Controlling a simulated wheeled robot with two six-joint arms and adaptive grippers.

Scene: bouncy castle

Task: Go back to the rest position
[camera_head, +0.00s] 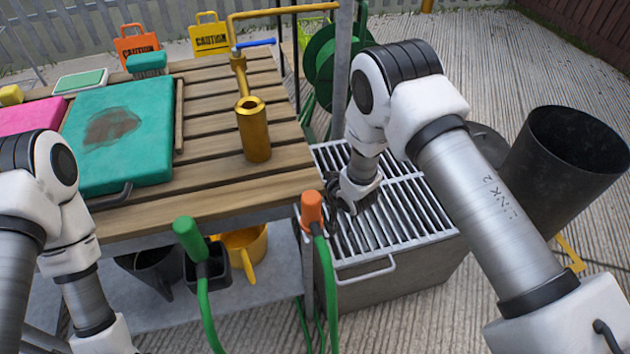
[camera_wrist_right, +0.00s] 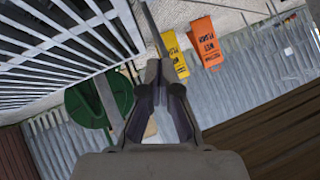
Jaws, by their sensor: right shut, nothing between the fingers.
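My right arm reaches in from the right. Its dark gripper (camera_head: 340,198) hangs low at the left edge of the metal grate, close to the orange hose nozzle (camera_head: 312,210); I cannot tell whether they touch. In the right wrist view the gripper's fingers (camera_wrist_right: 165,75) are together with nothing between them. My left arm stands at the left, bent downward in front of the wooden table, and its gripper is cut off below the picture's edge.
The slatted table (camera_head: 215,195) carries a teal stained pad (camera_head: 115,160) and a brass nozzle (camera_head: 253,130). The grate (camera_head: 400,215) covers a grey box. A black bin (camera_head: 565,160) stands right. A green nozzle (camera_head: 189,238) and yellow bucket (camera_head: 245,245) are low in front.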

